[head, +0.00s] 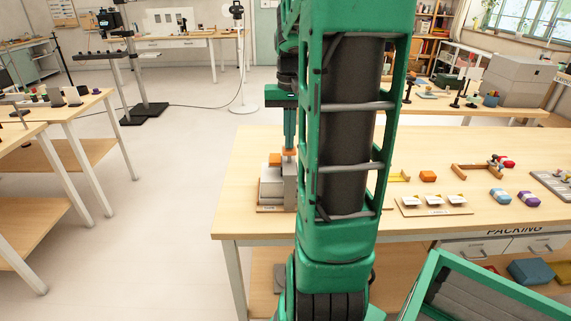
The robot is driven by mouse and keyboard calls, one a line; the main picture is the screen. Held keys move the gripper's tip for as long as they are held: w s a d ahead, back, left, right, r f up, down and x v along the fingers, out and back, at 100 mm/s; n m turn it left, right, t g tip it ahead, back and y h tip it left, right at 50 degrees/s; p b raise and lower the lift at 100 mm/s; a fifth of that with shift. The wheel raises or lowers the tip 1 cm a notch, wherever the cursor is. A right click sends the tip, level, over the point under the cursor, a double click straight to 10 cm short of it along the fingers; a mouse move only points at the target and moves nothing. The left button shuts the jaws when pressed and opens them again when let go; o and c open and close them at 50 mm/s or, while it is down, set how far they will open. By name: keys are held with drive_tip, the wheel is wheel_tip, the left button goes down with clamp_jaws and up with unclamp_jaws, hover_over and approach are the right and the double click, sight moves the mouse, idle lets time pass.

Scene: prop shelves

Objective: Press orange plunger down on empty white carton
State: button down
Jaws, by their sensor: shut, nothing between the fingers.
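My gripper (289,138) points straight down over the left part of the packing table, its fingers together and empty. Its tips are at or just above a small orange piece (289,153), which seems to be the plunger top; I cannot tell whether they touch. Below stands a pale grey-white block-like stack (271,187) on a thin brown base, with another orange part (275,160) on its upper left. Which part is the white carton is too small to tell. My green arm hides the right side of this stack.
The packing table (245,155) has bare wood left of the stack. A green-framed bin (430,275) stands at front right.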

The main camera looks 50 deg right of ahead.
drive_tip(key=shift+s+f, duration=0.1)
drive_tip(key=shift+f, duration=1.2)
idle(0.9)
drive_tip(key=shift+r, duration=3.1)
drive_tip(key=shift+a, duration=0.2)
drive_tip(key=s+a+f+n, duration=0.1)
drive_tip(key=s+a+f, duration=0.3)
drive_tip(key=s+a, duration=0.2)
drive_tip(key=s+a+f+n, duration=0.2)
drive_tip(key=s+a+f, duration=0.2)
drive_tip(key=s+a, duration=0.3)
drive_tip(key=a, duration=0.4)
drive_tip(key=shift+s+f+n, duration=0.3)
